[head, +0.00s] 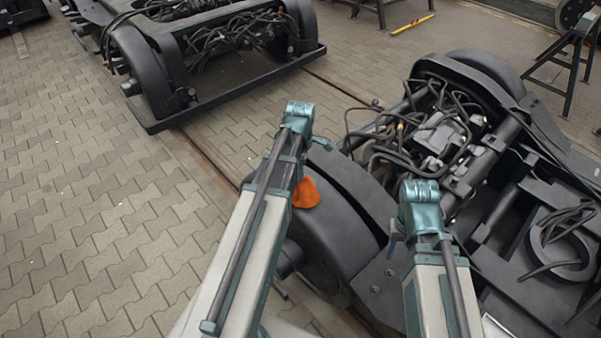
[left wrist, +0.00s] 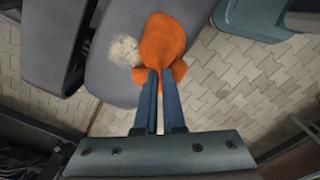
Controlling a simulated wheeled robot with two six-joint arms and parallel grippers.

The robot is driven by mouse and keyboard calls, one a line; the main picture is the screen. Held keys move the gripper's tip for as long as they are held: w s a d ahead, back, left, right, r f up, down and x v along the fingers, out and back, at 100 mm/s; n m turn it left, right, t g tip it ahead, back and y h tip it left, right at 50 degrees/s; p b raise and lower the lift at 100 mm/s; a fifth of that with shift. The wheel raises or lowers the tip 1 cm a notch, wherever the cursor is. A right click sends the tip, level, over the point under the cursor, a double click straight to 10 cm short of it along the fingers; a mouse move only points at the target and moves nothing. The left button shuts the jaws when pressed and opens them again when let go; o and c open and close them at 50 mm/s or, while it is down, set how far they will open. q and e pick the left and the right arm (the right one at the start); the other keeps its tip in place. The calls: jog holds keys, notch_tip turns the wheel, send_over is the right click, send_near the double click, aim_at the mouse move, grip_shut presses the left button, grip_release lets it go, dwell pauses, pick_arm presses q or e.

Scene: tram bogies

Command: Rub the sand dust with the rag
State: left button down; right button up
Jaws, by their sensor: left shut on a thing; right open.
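The orange rag (left wrist: 163,42) is held at the tips of my left gripper (left wrist: 160,72), which is shut on it. In the left wrist view the rag lies over a dark grey rounded bogie part (left wrist: 112,82). The sand dust (left wrist: 124,50) is a pale patch on that part, just left of the rag. In the head view the rag (head: 306,194) shows beside my left arm, against the dark wheel cover (head: 340,218); the dust is not visible there. My right gripper (head: 394,236) is mostly hidden by its own arm, over the bogie; it is open.
The near bogie (head: 480,215) has cables and hoses in its middle. A second bogie (head: 150,70) stands at the back left. Paved floor (head: 90,220) lies clear at left. Metal stands (head: 570,55) and a yellow bar (head: 412,25) are at the back.

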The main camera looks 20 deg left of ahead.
pick_arm(q)
jog(key=b, duration=0.7)
send_over(301, 200)
notch_tip(301, 200, down, 8)
jog(key=shift+a+r, duration=0.15)
jog(key=shift+r, duration=0.1)
jog(key=shift+r+p, duration=0.1)
jog(key=shift+p, duration=0.25)
grip_release()
jog(key=shift+f+b, duration=1.65)
jog(key=shift+b, duration=0.05)
jog(key=shift+r, duration=0.15)
jog(key=shift+c, duration=0.6)
grip_shut()
